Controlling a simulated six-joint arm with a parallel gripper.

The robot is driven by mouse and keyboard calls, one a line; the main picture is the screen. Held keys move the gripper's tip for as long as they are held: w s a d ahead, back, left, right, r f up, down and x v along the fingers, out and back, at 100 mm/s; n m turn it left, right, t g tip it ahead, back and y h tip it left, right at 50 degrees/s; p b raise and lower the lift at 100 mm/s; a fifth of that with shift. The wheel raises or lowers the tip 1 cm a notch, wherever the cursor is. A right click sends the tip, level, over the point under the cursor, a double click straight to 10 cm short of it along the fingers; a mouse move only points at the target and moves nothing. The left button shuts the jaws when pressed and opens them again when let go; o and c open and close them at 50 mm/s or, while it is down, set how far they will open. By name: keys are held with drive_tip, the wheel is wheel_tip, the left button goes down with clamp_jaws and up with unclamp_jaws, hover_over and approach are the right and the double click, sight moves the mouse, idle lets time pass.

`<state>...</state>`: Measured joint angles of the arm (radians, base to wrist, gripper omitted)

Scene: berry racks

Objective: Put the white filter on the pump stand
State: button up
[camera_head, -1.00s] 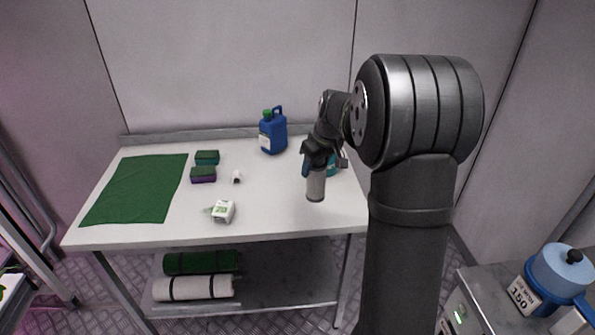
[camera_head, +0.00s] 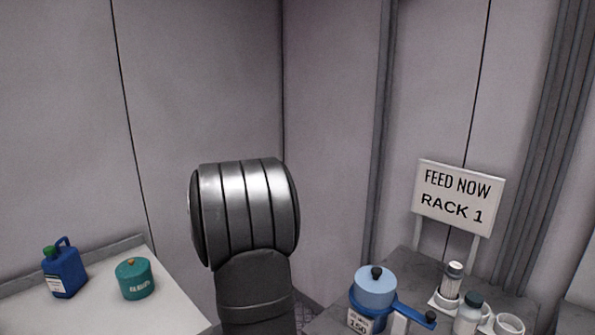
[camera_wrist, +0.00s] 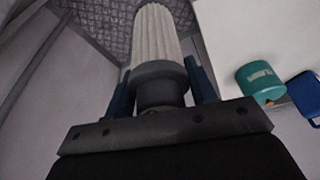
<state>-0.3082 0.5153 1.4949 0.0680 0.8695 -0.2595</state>
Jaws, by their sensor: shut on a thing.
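The white filter (camera_wrist: 157,38) shows in the wrist view as a pale ribbed cylinder with a dark grey collar at its near end. My gripper (camera_wrist: 163,92) is shut on that collar, with one blue finger on each side. The filter's ribbed body sticks out beyond the fingers. In the head view the gripper and filter are out of frame. On the grey bench at the right of the head view stands a blue unit (camera_head: 375,288) with a black knob and a "150" label. A blue arm reaches right from it. I cannot tell which part is the pump stand.
A white holder (camera_head: 438,302) with a capped grey cylinder (camera_head: 452,279), a dark-capped bottle (camera_head: 468,314) and white cups (camera_head: 508,325) stand beside the unit. A "FEED NOW RACK 1" sign (camera_head: 458,197) stands behind. The white table (camera_head: 170,305) carries a blue jug (camera_head: 64,272) and teal pot (camera_head: 134,279).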

drive_tip(key=w+d+f+m+h, duration=0.15)
drive_tip(key=d+m, duration=0.35)
drive_tip(key=d, duration=0.8)
drive_tip(key=d+f+m+h, duration=0.15)
drive_tip(key=d+m, duration=0.25)
drive_tip(key=d, duration=0.9)
wheel_tip(320, 180, up, 16)
drive_tip(key=r, duration=0.1)
drive_tip(key=s+d+m, duration=0.3)
drive_tip(key=s+d, duration=0.2)
drive_tip(key=d, duration=0.7)
drive_tip(key=s+d+m+g+h, duration=0.1)
drive_tip(key=s+d+m, duration=0.3)
drive_tip(key=s+d, duration=0.95)
drive_tip(key=s+d+m+h, duration=0.1)
drive_tip(key=s+d+m, duration=0.3)
drive_tip(key=s+d, duration=1)
drive_tip(key=s+a+f, duration=0.1)
drive_tip(key=a+f, duration=0.1)
drive_tip(key=f, duration=0.4)
drive_tip(key=s+a+f, duration=0.2)
drive_tip(key=f, duration=0.3)
drive_tip(key=w+a+f, duration=0.1)
drive_tip(key=w+f, duration=1)
drive_tip(key=shift+w+a+f+n, duration=0.15)
drive_tip(key=shift+w+f+n, duration=0.15)
drive_tip(key=shift+f, duration=0.05)
drive_tip(key=shift+f, duration=0.15)
